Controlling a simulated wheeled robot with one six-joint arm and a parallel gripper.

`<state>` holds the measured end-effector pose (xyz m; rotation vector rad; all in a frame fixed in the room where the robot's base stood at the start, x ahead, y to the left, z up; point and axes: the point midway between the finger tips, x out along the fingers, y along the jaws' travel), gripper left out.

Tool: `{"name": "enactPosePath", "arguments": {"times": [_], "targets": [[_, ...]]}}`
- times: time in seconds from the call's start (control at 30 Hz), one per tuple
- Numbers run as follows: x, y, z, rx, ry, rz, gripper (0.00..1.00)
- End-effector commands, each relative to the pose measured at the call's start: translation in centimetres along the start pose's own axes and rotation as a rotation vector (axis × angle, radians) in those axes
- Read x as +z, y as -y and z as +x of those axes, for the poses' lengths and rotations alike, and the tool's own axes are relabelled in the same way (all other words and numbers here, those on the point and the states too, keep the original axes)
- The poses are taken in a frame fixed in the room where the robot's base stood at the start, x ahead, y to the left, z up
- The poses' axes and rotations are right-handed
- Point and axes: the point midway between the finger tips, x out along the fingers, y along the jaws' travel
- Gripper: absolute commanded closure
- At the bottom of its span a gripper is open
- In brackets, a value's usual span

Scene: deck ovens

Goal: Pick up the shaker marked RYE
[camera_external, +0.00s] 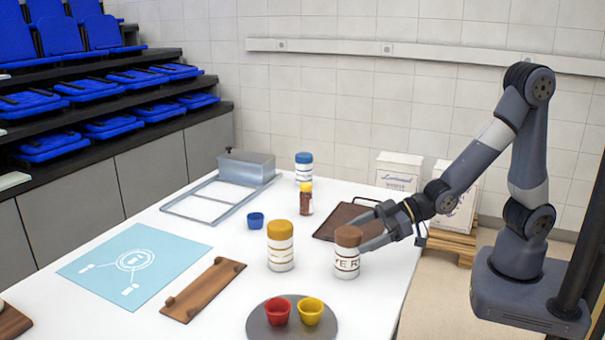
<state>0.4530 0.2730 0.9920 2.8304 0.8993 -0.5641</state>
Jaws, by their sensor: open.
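The shaker marked RYE (347,262) is a white cylinder with a brown lid and dark lettering, of which "E R" shows. It stands upright on the white table near its right side. My gripper (366,229) is open and comes in from the right at lid height. Its fingers are close to the shaker's lid, one at the far side and one at the right. I cannot tell whether they touch it.
A similar shaker with a mustard lid (280,246) stands to the left. In front is a grey round plate (290,333) with red and yellow cups. A brown tray (332,223) lies behind. A wooden board (203,289) and blue mat (100,265) lie left.

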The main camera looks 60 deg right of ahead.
Motion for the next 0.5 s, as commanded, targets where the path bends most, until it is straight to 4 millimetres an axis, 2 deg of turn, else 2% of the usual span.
{"name": "enactPosePath", "arguments": {"times": [0.17,0.5], "targets": [[-0.1,-0.1,0.8,0.001,0.001,0.000,0.15],[-0.2,-0.5,4.5,0.000,0.000,0.001,0.15]]}}
